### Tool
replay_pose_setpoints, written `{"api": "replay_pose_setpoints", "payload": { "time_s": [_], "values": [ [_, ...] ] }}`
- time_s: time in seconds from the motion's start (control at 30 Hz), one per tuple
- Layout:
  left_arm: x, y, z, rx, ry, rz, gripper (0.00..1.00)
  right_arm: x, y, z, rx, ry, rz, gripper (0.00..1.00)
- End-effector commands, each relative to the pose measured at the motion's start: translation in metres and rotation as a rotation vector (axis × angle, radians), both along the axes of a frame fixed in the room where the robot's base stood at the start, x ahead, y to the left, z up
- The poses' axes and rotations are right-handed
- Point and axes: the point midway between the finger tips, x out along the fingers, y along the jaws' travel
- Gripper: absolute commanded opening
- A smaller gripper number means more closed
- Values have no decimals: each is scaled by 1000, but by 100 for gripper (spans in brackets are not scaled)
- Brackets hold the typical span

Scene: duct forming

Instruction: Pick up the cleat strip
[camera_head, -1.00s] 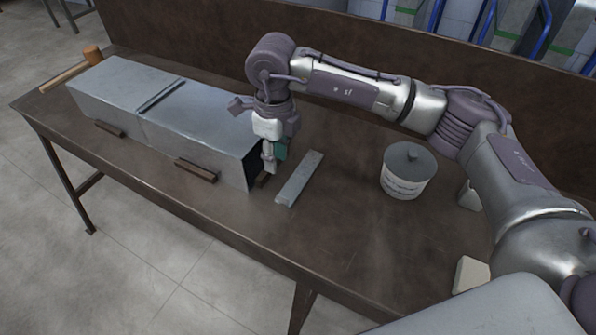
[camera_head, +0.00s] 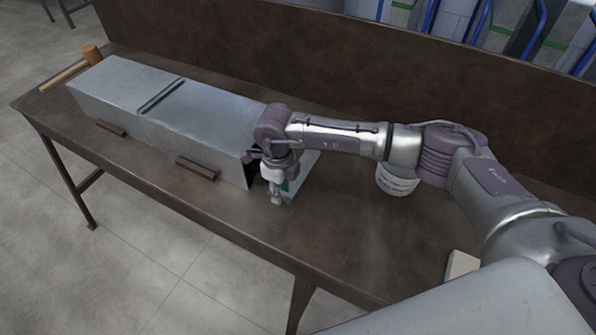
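The cleat strip (camera_head: 309,162), a flat grey metal piece, lies on the workbench just right of the duct's open end. My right gripper (camera_head: 276,197) points down at the strip's near end and covers part of it. The fingertips are small and close together here, so I cannot tell whether they are open or shut, or whether they touch the strip. The strip appears to lie flat. My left gripper is not in view.
A long grey sheet-metal duct (camera_head: 200,118) with a dark strip (camera_head: 162,96) across its top lies on the bench (camera_head: 235,225), wooden blocks (camera_head: 197,168) beside it. A mallet (camera_head: 91,55) lies far left. A white tub (camera_head: 397,181) stands right, partly behind my arm.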

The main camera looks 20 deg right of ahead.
Motion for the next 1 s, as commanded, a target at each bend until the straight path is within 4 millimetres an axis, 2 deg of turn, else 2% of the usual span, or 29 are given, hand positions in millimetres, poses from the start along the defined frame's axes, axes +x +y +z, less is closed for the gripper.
{"api": "replay_pose_setpoints", "payload": {
  "time_s": [0.1, 0.33, 0.5, 0.53, 1.0],
  "values": [
    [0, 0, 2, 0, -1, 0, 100, 0, 0, -8, -1, -1, 1, 32],
    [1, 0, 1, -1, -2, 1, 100, 0, 0, -9, -1, -1, 1, 31],
    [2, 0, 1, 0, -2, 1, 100, 0, 0, -9, -1, -1, 1, 2],
    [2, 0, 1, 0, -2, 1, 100, 0, 0, -9, -1, -1, 1, 0],
    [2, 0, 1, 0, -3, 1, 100, 0, 0, -8, 0, -1, 0, 0]
  ]
}}
